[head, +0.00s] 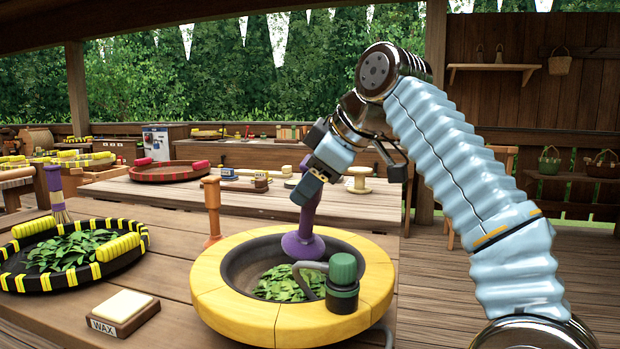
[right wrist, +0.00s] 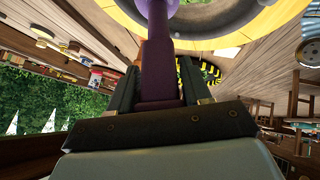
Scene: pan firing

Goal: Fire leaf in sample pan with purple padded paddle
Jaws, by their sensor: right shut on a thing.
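The sample pan (head: 238,262) is a dark bowl set in a yellow ring on the wooden table. Green leaf (head: 280,284) lies in its bottom. My right gripper (head: 308,190) is shut on the handle of the purple padded paddle (head: 303,243) and holds it over the pan. The paddle's round purple head is low inside the bowl, at the back; I cannot tell if it touches the wall. In the right wrist view the purple handle (right wrist: 158,75) stands between the two fingers (right wrist: 160,95). My left gripper is out of view.
A green-capped fixture (head: 343,280) with a curved tube stands at the pan's front right rim. An orange post (head: 212,210) stands behind left. A black and yellow tray (head: 142,240) of leaves and a wax block (head: 122,312) are at left. A red tray (head: 140,175) is farther back.

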